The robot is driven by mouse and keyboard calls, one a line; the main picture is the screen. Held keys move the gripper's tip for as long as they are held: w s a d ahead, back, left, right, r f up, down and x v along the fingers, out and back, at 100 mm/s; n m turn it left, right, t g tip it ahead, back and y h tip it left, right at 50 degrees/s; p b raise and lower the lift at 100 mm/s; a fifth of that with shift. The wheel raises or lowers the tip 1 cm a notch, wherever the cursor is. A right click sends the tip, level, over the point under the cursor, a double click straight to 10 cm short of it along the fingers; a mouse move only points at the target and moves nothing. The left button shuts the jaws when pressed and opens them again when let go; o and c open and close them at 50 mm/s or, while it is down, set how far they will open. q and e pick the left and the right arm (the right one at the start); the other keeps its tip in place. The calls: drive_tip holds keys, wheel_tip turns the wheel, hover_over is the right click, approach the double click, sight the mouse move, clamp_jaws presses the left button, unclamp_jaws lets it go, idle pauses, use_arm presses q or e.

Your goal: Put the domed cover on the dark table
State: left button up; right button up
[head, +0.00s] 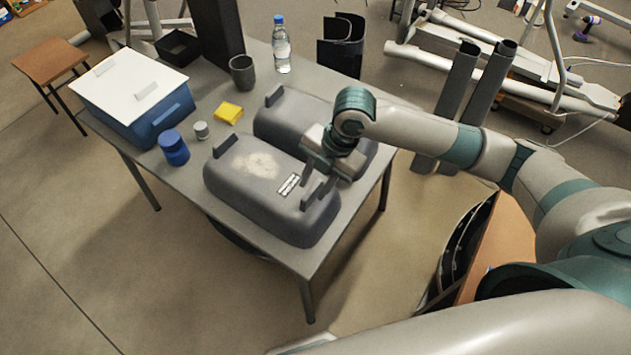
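Two grey domed covers lie dome up, side by side, on a grey table. The near cover (255,180) has a pale worn patch and a small light vent or label on top, and an upright tab at its left end. The far cover (290,117) has a similar tab and is partly hidden by my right arm. My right gripper (313,190) points down at the right end of the near cover. Its fingers overlap that end in the picture; I cannot tell whether they touch or grip it. My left gripper is out of view.
The grey table (320,262) also holds a blue box with a white lid (130,95), a blue jar (174,148), a yellow block (228,112), a dark cup (242,72) and a bottle (282,48). A brown-topped table (50,60) stands far left. Open floor lies in front.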

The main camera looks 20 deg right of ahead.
idle(0.3)
drive_tip(key=b+v, duration=0.2)
drive_tip(key=v, duration=1)
